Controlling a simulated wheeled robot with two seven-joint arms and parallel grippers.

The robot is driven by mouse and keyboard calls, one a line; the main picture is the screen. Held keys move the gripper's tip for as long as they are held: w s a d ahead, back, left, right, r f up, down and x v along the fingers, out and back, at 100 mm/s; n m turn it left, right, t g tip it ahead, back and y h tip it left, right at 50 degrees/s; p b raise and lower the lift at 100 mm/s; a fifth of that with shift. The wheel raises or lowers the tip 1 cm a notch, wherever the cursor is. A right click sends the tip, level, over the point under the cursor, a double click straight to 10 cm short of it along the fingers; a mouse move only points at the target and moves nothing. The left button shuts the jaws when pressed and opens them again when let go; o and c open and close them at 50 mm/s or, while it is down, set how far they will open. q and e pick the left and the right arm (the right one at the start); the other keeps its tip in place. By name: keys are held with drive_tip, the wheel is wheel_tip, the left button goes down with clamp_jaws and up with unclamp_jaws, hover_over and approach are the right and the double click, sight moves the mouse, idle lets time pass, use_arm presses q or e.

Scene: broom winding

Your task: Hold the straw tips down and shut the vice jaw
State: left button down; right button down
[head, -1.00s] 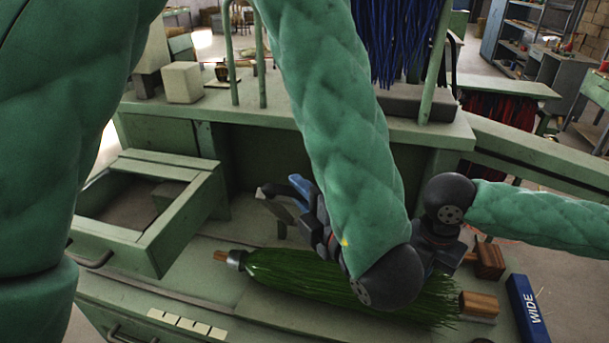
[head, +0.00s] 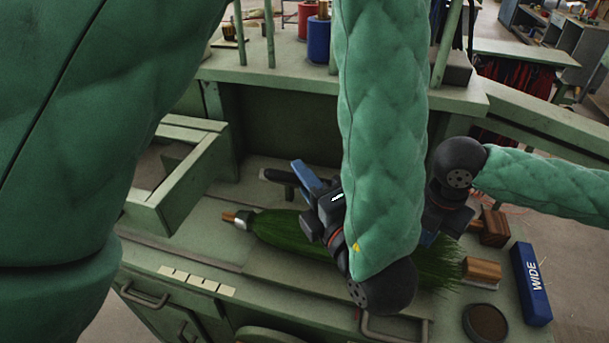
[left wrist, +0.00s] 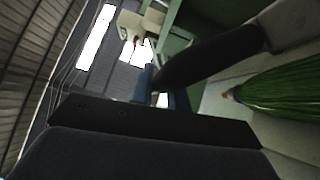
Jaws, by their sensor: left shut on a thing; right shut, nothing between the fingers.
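The broom's green straw (head: 290,230) lies on the bench, its metal collar (head: 243,221) at the left and its tips spread to the right. Two wooden jaw blocks, the front one (head: 482,268) and the back one (head: 493,230), stand apart by the tips. My left gripper (head: 304,180) is above the straw, shut on what looks like a dark lever grip (head: 276,175); that grip also crosses the left wrist view (left wrist: 210,58). My right gripper (head: 431,237) is shut and empty, low over the straw near the tips. My left arm hides the middle of the straw.
A blue box marked WIDE (head: 532,285) and a round dark dish (head: 486,322) are at the right. A red spool (head: 307,18) and a blue spool (head: 319,40) stand on the raised shelf.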

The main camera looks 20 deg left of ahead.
use_arm(q)
drive_tip(key=c, duration=1.4)
unclamp_jaws()
drive_tip(key=shift+w+d, duration=0.1)
drive_tip(key=shift+d, duration=0.05)
drive_tip(key=shift+o, duration=0.2)
drive_tip(key=shift+r, duration=0.1)
